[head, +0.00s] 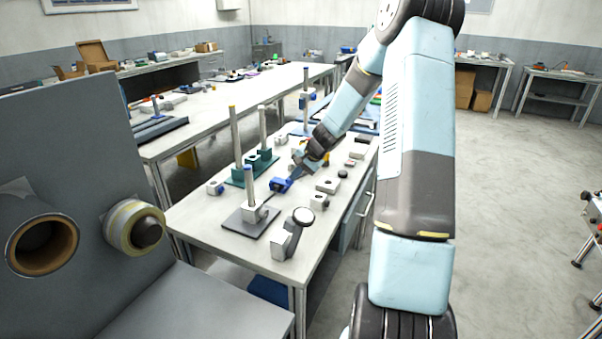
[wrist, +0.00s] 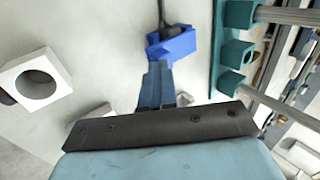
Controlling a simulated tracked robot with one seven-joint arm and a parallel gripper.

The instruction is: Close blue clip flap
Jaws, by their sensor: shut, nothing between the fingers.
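The blue clip (head: 280,185) sits on the near worktable, beside the teal stand. In the wrist view the blue clip (wrist: 178,46) lies just beyond my fingertips, with a dark grey part set against its far left side. I cannot tell which part of it is the flap or how far open it stands. My gripper (head: 294,176) reaches down over the table from the right, close to the clip. In the wrist view my gripper (wrist: 159,66) is shut and empty, its tips at the clip's near edge. I cannot tell whether they touch it.
A teal stand with posts (wrist: 229,50) stands close on the right in the wrist view. A white block with a round hole (wrist: 36,78) lies to the left. In the head view a grey base with a post (head: 250,215) and a grey round-headed piece (head: 292,232) stand nearer.

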